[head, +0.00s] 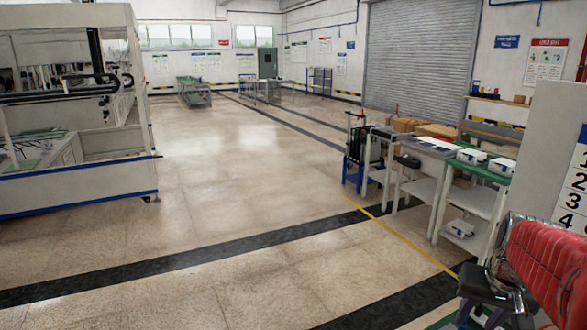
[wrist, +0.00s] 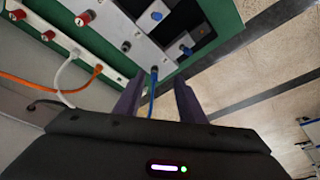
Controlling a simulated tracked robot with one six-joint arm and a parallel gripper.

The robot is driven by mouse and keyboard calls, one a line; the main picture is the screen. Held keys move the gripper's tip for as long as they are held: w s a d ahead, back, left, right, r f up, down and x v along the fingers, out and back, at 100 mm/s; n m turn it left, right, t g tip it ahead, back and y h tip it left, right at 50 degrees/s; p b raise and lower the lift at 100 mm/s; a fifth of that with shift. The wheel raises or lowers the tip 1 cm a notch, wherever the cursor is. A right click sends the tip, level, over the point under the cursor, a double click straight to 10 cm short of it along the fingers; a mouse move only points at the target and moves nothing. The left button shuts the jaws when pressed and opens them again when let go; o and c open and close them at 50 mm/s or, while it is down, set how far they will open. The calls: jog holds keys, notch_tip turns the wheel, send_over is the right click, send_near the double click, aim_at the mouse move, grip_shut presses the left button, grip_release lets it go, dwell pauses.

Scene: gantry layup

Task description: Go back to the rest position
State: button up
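My gripper (wrist: 157,82) shows in the wrist view with its two dark fingers spread apart. It is open, and I see nothing clamped between the fingers. A blue cable (wrist: 151,98) with a dark plug end runs down through the gap between them in the picture; I cannot tell how far beyond the fingers it lies. A light grey panel with sockets (wrist: 108,22) lies beyond the fingertips.
A white cable (wrist: 62,72) and an orange cable (wrist: 40,82) hang from a white strip at left. In the head view, carts with boxes (head: 432,147) stand at right, near a red ribbed object (head: 548,262). A gantry enclosure (head: 75,190) stands left. The middle floor is clear.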

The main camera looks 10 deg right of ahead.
jog(key=s+a+n+t+y, duration=0.1)
jog(key=s+a+n, duration=0.2)
jog(key=a, duration=1)
jog(key=s+a+r+n+t, duration=0.1)
jog(key=s+a+n, duration=0.2)
jog(key=a, duration=1)
jog(key=s, duration=0.2)
jog(key=shift+s+r+y, duration=0.25)
jog(key=shift+s+y, duration=0.1)
jog(key=shift+y, duration=0.05)
